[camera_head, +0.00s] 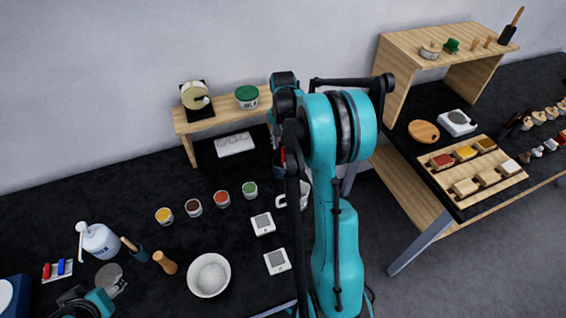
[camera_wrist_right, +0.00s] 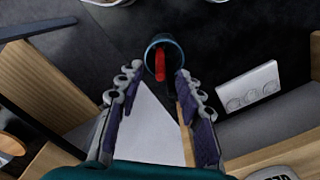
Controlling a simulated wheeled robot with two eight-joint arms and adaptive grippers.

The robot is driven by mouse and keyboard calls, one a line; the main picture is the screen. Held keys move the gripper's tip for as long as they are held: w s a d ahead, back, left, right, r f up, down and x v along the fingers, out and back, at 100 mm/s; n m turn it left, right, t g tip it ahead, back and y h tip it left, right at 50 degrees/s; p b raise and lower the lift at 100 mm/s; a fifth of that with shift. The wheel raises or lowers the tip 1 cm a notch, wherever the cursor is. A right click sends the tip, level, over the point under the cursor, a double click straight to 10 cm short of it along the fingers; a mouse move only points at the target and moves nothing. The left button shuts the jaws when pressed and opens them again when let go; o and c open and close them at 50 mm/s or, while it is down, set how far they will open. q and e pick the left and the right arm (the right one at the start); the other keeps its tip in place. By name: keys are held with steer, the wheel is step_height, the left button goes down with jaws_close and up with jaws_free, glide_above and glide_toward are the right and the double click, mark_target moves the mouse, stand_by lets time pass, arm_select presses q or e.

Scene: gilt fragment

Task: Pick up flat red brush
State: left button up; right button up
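The flat red brush (camera_wrist_right: 160,65) stands in a dark teal round cup (camera_wrist_right: 176,46) in the right wrist view. In the head view a bit of red (camera_head: 283,153) shows at the cup, mostly behind my right arm. My right gripper (camera_wrist_right: 158,82) is open, its two fingers pointing at the cup with the brush between and just beyond the tips. No contact with the brush is visible. In the head view my arm hides much of this gripper. My left arm's end (camera_head: 97,302) shows at the bottom left, cut off by the frame edge; its fingers are unclear.
A wooden shelf (camera_head: 222,113) with a green-lidded tub (camera_head: 247,97) stands behind the cup. A white socket strip (camera_wrist_right: 249,88) lies nearby. Small paint pots, a white bowl (camera_head: 209,275) and a spray bottle (camera_head: 100,240) occupy the dark table. Another wooden shelf (camera_head: 440,55) stands right.

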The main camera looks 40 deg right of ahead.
mark_target(283, 151)
step_height(283, 151, down, 4)
steer(key=shift+r, duration=0.25)
steer(key=shift+c, duration=0.4)
jaws_close()
steer(key=shift+r, duration=0.15)
